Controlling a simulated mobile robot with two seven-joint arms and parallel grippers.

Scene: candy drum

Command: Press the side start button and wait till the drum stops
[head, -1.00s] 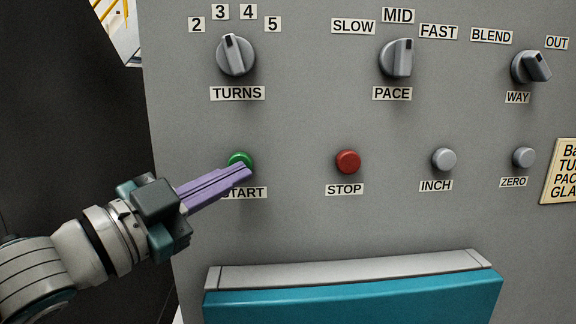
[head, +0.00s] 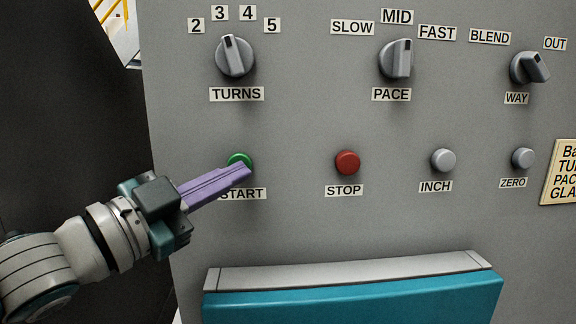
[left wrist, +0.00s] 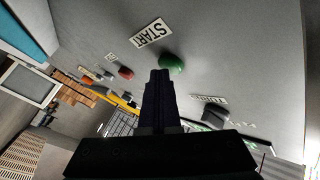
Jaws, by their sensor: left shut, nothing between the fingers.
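The green START button (head: 238,158) is on the grey panel, above its START label (head: 245,194). My left gripper (head: 247,172) is shut and empty, its purple fingers pointing at the button and covering its lower part in the head view. In the left wrist view, the green button (left wrist: 171,63) shows just beyond the dark fingertips (left wrist: 160,72). I cannot tell whether the fingertips touch it. The drum itself cannot be made out. My right gripper is not in view.
Right of START are the red STOP button (head: 347,162), the INCH button (head: 443,160) and the ZERO button (head: 523,158). Above are the TURNS knob (head: 235,57), PACE knob (head: 397,60) and WAY knob (head: 530,68). A teal ledge (head: 355,300) juts out below.

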